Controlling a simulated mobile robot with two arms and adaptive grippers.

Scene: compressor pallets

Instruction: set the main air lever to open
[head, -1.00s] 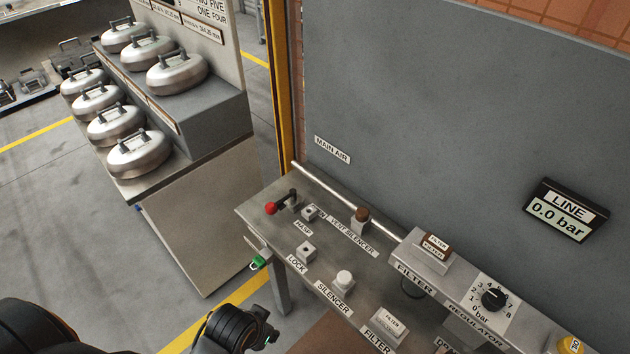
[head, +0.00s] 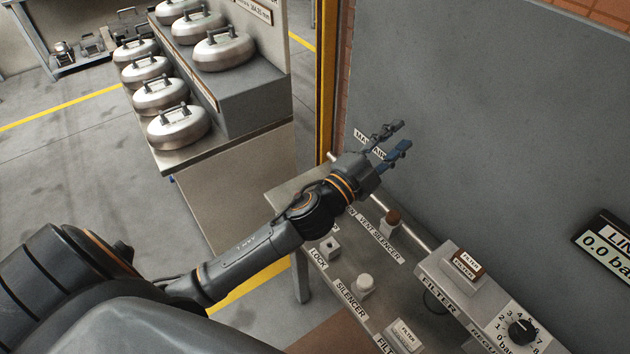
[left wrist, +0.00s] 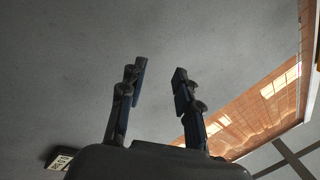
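The main air lever is hidden in the head view behind my left arm, which crosses the far left part of the steel bench (head: 292,187). The MAIN AIR label (head: 368,143) on the grey wall panel is partly covered by my left gripper (head: 401,134). That gripper is open and empty, raised above the bench in front of the panel. In the left wrist view its two fingers (left wrist: 160,88) stand apart with nothing between them. My right gripper is not in view.
The bench carries a brown-topped vent silencer (head: 392,218), a white-topped silencer (head: 364,285) and a regulator knob (head: 521,328). A pressure display (head: 604,245) reading 0.0 bar hangs at right. A rack (head: 225,170) with several metal pots stands at left.

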